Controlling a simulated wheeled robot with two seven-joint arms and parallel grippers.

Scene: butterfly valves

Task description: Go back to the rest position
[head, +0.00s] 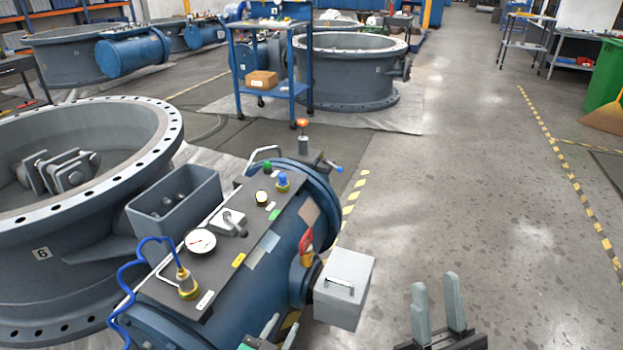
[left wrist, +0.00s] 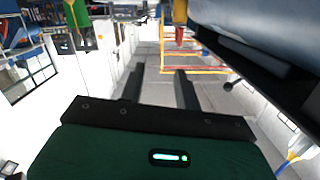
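My left gripper (head: 279,331) shows at the bottom edge of the head view, in front of the blue valve actuator (head: 262,262); most of it is cut off. In the left wrist view my left gripper (left wrist: 161,82) has its two dark fingers apart with nothing between them. My right gripper (head: 437,290) is at the bottom right of the head view, its two grey fingers upright and apart, empty, over bare floor.
A large flanged valve ring (head: 84,120) stands at left, with an open grey bin (head: 175,203) beside the actuator. A blue cart (head: 272,95) and another ring (head: 352,70) stand behind. The floor (head: 480,180) at right is clear. A green bin (head: 606,75) stands far right.

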